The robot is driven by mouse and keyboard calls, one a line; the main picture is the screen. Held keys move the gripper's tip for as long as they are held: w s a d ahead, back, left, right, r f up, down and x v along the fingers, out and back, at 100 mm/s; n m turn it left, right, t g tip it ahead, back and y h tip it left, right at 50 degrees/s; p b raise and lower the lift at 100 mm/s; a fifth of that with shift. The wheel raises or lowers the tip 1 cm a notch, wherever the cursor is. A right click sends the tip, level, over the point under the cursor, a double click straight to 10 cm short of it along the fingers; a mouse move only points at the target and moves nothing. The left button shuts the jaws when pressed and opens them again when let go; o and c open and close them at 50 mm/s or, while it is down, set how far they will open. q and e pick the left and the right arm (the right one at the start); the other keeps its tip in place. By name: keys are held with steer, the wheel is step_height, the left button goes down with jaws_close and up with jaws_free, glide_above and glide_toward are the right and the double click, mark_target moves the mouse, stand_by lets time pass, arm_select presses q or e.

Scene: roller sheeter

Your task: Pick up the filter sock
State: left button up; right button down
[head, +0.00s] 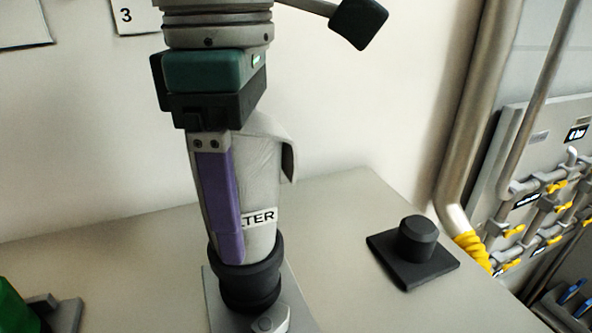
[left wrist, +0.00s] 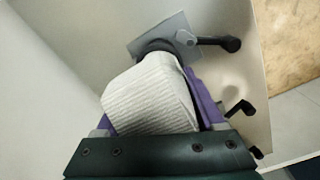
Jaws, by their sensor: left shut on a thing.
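The filter sock (head: 262,180) is a pale grey ribbed cloth sleeve with a partly covered label ending in "TER" and a flap folded over at its top right. It stands upright, its lower end at a black ring holder (head: 250,284) on a grey plate. My left gripper (head: 238,245) points down with its purple fingers along the sock's sides and is shut on it. The far finger is hidden behind the sock in the head view. In the left wrist view the sock (left wrist: 152,95) lies between the fingers. My right gripper is not in view.
A black square base with a round knob (head: 417,240) stands on the grey table to the right. A green object (head: 12,305) is at the lower left edge. Pipes and a panel with yellow valves (head: 555,187) are at the far right. The table between is clear.

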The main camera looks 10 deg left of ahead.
arm_select(q)
step_height(320, 180, up, 9)
steer(key=p, duration=0.2)
steer(key=shift+p, duration=0.35)
steer(key=shift+r, duration=0.5)
